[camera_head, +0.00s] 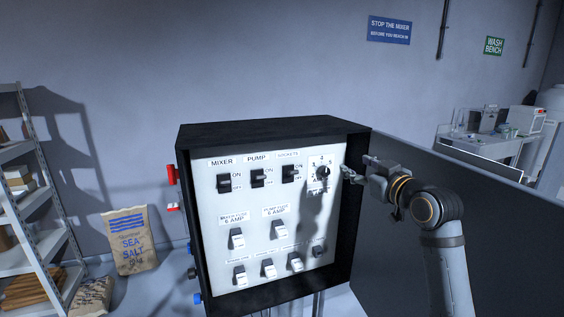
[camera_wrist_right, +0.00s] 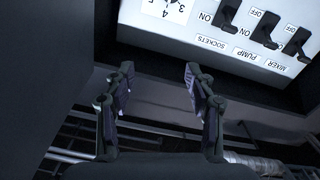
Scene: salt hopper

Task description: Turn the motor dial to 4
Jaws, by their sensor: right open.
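The motor dial (camera_head: 322,173) is a dark round knob on a white numbered plate at the upper right of the panel. I cannot read where its pointer stands. My left gripper is not in view.
The black cabinet (camera_head: 270,135) holds the white panel with three switches labelled mixer, pump and sockets, and fuses below. Its open door (camera_head: 480,230) spreads right, behind my right arm. A sea salt sack (camera_head: 132,240) and a shelf (camera_head: 30,205) stand left.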

